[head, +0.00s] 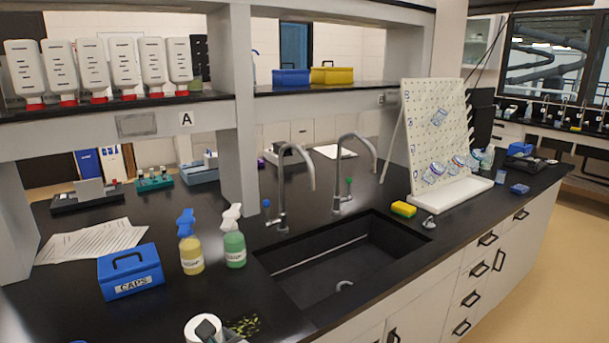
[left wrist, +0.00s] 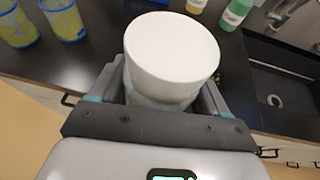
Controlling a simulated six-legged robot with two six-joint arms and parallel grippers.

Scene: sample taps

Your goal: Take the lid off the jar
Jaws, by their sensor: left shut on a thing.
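The jar's broad white lid (left wrist: 172,47) fills the upper middle of the left wrist view, its flat top facing the camera. A little of the pale jar body (left wrist: 160,100) shows below it; the rest is hidden by the lid and my gripper. My left gripper (left wrist: 160,103) has a finger on each side, shut just under or at the lid's lower edge. I cannot tell whether it grips lid or jar. In the head view a white round thing (head: 198,329) shows at the bottom edge, partly covered by something grey; I cannot tell if it is the lid. My right gripper is not in view.
A yellow spray bottle (head: 191,254) and a green one (head: 235,250) stand left of the sink (head: 340,275). A blue CAPS box (head: 131,271) is farther left. A speckled dark patch (head: 246,325) lies before the bottles.

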